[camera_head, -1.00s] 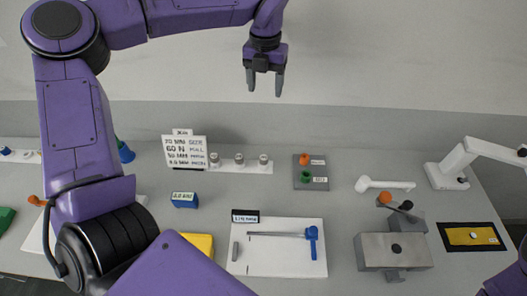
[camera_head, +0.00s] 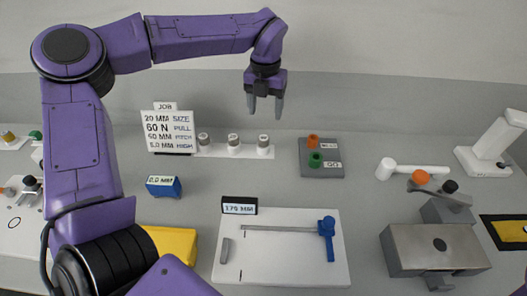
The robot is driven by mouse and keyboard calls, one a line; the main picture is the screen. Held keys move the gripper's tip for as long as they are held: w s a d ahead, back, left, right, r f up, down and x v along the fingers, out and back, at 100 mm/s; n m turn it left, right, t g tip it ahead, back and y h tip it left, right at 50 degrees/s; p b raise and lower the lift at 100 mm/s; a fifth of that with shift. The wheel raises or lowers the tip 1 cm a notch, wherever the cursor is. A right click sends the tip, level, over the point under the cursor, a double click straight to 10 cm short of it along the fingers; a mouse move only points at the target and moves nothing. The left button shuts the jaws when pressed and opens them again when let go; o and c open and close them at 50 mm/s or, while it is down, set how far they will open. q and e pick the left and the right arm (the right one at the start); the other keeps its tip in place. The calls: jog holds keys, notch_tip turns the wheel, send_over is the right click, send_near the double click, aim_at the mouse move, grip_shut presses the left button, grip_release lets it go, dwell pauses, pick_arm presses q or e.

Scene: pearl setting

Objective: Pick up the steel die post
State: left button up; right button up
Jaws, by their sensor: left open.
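Several short steel posts stand in a row on a white strip at the back of the table: a left one (camera_head: 203,140), a middle one (camera_head: 234,142) and a right one (camera_head: 263,145). Their tops carry markings too small to read, so I cannot tell which is the die post. My left gripper (camera_head: 265,106) is open and empty, fingers pointing down. It appears above and behind the posts in the picture, apart from them. My right gripper is out of view.
A job sign (camera_head: 170,130) stands left of the posts. A grey block with orange and green knobs (camera_head: 320,172) is to their right. In front are a white board with a blue-handled gauge (camera_head: 290,270), a blue block (camera_head: 164,188) and a grey vise (camera_head: 437,252).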

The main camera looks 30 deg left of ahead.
aim_at(263, 138)
pick_arm(q)
jog(key=f, duration=0.4)
jog(key=f+p, duration=0.1)
jog(key=f, duration=0.4)
jog(key=shift+s+a+f, duration=0.1)
jog(key=shift+s+a, duration=0.1)
jog(key=shift+w+f, duration=0.1)
jog(key=shift+f, duration=0.15)
jog(key=c, duration=1.2)
jog(key=shift+r, duration=0.15)
